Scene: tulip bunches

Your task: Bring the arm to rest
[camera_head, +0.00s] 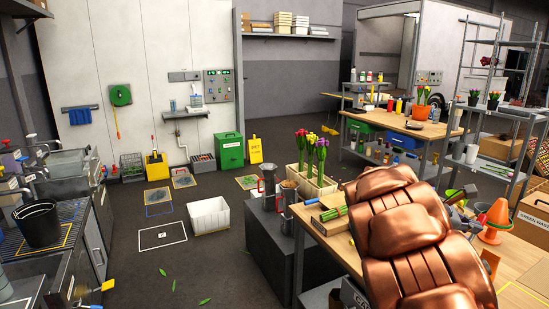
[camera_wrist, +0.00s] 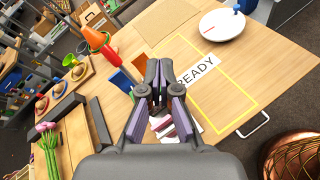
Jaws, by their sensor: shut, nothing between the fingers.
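My gripper (camera_wrist: 158,88) is shut and empty in the wrist view. It is over a wooden table (camera_wrist: 185,22), beside a yellow outlined area (camera_wrist: 225,88) and a READY label (camera_wrist: 197,71). My copper-coloured arm fills the lower right of the head view and hides much of the near table (camera_head: 515,268). Tulip bunches with red, yellow and purple heads (camera_head: 311,150) stand in a cream planter (camera_head: 318,182) in the head view. A pink tulip bunch (camera_wrist: 48,150) shows at the left of the wrist view.
An orange cone (camera_wrist: 97,40) and a white plate (camera_wrist: 222,25) are on the table in the wrist view. Coloured panels (camera_wrist: 122,80) are close to my fingers. A white bin (camera_head: 209,215) stands on the floor, with open floor around it. A shelf rack (camera_head: 500,130) is at the right.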

